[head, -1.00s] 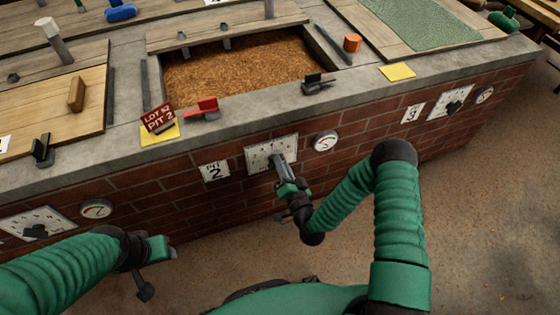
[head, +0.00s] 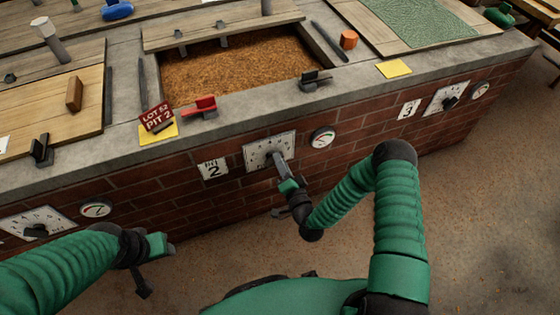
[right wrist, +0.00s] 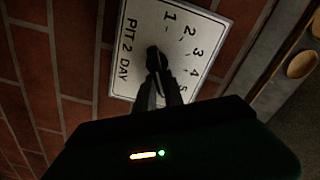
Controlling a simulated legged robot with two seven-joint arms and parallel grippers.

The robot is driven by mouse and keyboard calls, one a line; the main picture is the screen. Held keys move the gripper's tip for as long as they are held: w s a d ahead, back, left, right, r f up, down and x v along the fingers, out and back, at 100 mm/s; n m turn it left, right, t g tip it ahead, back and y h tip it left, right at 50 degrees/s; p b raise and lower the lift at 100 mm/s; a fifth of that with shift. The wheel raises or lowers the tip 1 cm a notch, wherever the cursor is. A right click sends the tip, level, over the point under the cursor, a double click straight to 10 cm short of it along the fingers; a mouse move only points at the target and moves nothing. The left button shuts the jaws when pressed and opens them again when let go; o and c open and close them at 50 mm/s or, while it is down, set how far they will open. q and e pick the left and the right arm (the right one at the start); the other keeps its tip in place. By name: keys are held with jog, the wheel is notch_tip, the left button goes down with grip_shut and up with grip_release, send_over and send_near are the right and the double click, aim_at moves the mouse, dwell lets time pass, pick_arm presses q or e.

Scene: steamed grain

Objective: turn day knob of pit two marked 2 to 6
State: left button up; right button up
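In the right wrist view the plate (right wrist: 122,83) reads "PIT 2 DAY" with numbers from 1 upward; the higher ones are hidden. Its dark knob (right wrist: 153,58) stands between my right fingertips. My right gripper (head: 278,163) is at the plate; in the right wrist view its fingers (right wrist: 160,84) look closed around the knob. The knob's exact setting is unclear. My left gripper (head: 158,250) hangs away from the wall at lower left; its fingers are unclear.
A round gauge (head: 322,138) sits right of the plate. Another dial (head: 447,97) and gauge (head: 480,90) are farther right. A red "LOT 52 PIT 2" tag (head: 156,116) and red clamp (head: 201,106) stand on the ledge above. The grain pit (head: 240,70) lies behind.

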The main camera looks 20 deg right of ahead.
jog(key=o, duration=0.5)
jog(key=shift+d+f, duration=0.1)
jog(key=shift+d, duration=0.1)
jog(key=shift+c, duration=0.2)
jog(key=s+p, duration=0.5)
jog(key=s, duration=1.2)
jog(key=shift+d, duration=0.25)
